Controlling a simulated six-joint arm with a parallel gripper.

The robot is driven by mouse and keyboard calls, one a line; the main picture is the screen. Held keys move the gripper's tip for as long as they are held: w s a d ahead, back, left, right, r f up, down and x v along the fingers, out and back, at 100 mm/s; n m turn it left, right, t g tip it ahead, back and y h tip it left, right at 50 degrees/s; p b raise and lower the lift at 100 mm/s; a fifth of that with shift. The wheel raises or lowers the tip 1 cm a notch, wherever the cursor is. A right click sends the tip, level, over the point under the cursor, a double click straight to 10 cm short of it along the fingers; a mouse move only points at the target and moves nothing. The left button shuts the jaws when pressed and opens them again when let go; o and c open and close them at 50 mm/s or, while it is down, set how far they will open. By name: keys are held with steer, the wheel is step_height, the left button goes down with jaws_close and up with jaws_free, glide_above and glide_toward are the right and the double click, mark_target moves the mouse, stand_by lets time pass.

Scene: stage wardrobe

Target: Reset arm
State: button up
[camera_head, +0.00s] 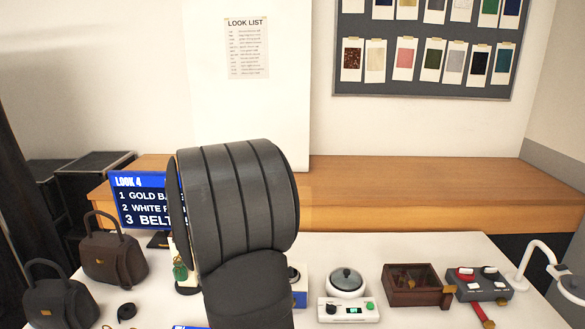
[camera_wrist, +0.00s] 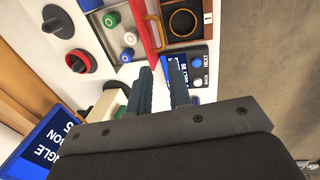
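My gripper (camera_wrist: 161,68) shows in the wrist view. Its two dark fingers are apart with a gap between them, and I see nothing held there. Beyond the fingertips are a control panel (camera_wrist: 203,59) with round buttons and a blue display. In the head view my dark arm fills the middle and hides the table behind it. The gripper cannot be made out there.
The white table (camera_head: 440,248) holds dark handbags (camera_head: 113,258) at left, a lidded round device (camera_head: 346,282), a wooden box (camera_head: 412,284) and a grey switch box (camera_head: 480,285) at right. A blue screen (camera_head: 140,203) stands behind. The wrist view shows a brown tray (camera_wrist: 207,33).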

steer(key=w+f, duration=0.1)
steer(key=f, duration=0.8)
steer(key=w+f, duration=0.1)
steer(key=f, duration=0.4)
steer(key=shift+w+f, duration=0.2)
steer(key=shift+w, duration=0.1)
steer(key=s+r, duration=0.3)
steer(key=r, duration=1.4)
steer(key=shift+f, duration=0.15)
